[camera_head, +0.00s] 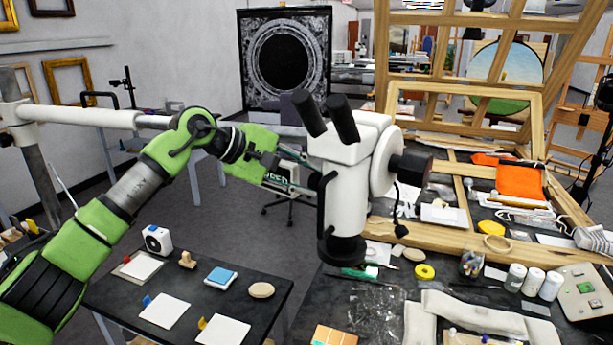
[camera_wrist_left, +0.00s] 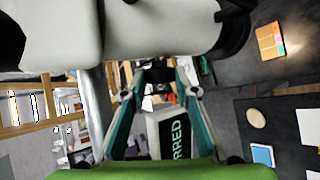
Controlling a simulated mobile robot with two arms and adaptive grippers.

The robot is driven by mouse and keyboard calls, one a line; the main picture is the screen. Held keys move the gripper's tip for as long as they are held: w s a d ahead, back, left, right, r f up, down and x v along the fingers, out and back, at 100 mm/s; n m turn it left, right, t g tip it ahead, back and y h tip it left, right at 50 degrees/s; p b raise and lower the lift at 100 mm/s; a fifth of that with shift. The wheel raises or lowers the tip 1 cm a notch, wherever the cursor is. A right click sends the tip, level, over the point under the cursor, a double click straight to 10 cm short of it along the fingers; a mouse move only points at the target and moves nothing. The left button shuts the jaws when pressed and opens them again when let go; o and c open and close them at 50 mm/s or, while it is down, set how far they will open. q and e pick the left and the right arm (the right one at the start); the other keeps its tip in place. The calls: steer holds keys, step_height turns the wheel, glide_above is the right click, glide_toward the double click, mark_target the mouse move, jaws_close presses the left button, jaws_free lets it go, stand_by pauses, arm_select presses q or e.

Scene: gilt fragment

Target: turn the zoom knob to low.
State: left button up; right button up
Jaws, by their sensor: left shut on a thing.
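The white stereo microscope (camera_head: 347,205) with black eyepieces hangs in the middle of the head view, on a white horizontal boom. Its pale body (camera_wrist_left: 150,35) fills the top of the left wrist view. The dark zoom knob (camera_head: 316,181) shows on the microscope's left side, partly hidden by the fingertips. My left gripper (camera_head: 308,189) comes in from the left and is shut on the zoom knob. In the left wrist view, the teal fingers (camera_wrist_left: 156,88) close in at the dark knob under the body. Which way the knob is set cannot be read. My right gripper is not in view.
A dark table (camera_head: 110,290) with white cards, a blue pad and small items stands lower left. A cluttered bench (camera_head: 390,325) with bottles, tape and a cloth roll lies below and right. A wooden frame (camera_head: 470,240) stands close to the microscope's right. Free floor lies behind.

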arm_select(q)
steer(key=o, duration=1.1)
steer(key=shift+c, duration=0.2)
steer(key=v, duration=1.2)
steer(key=shift+f, duration=0.1)
